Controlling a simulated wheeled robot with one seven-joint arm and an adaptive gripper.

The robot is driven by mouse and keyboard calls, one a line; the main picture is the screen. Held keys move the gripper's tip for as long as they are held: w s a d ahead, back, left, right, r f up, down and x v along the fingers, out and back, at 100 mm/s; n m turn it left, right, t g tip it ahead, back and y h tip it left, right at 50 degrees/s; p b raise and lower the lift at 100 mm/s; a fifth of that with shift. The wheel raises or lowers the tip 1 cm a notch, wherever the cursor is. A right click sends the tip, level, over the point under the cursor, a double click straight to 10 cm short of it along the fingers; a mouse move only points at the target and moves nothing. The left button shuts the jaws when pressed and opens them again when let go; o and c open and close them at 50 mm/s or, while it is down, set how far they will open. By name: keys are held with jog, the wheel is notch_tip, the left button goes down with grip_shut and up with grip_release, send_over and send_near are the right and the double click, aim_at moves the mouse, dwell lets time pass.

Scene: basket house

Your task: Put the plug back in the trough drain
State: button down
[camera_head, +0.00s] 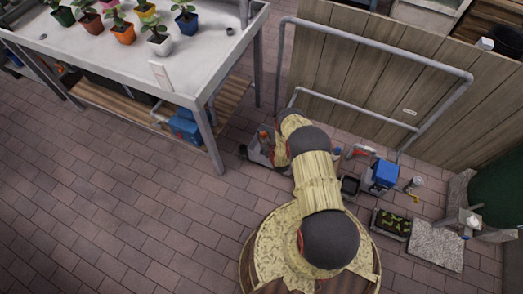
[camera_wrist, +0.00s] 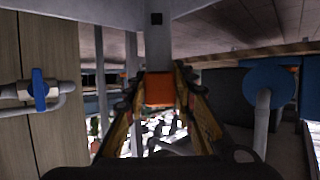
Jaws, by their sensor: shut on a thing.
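The white trough (camera_head: 75,48) stands on legs at the upper left, with potted seedlings in it. A small dark round spot (camera_head: 230,31) near its right end looks like the drain; I cannot tell if it is open. In the wrist view my gripper (camera_wrist: 160,98) is shut on an orange block-like thing (camera_wrist: 160,88) between its fingertips. I cannot tell whether this is the plug. In the head view my arm hides most of the gripper, which is low beside a grey bin on the floor, right of the trough's front leg.
The grey bin (camera_head: 257,155) sits on the brick floor. A wooden panel (camera_head: 345,70) with grey pipes stands behind my arm. A blue box (camera_head: 385,173) and a seedling tray (camera_head: 391,224) are at right. A blue valve handle (camera_wrist: 39,90) is at left in the wrist view. Floor at left is clear.

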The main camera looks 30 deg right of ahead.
aim_at(265, 143)
jog(key=shift+f+b, duration=1.4)
jog(key=shift+f, duration=2.45)
jog(key=c, duration=1.5)
grip_release()
jog(key=shift+c, duration=0.2)
jog(key=shift+o, duration=0.3)
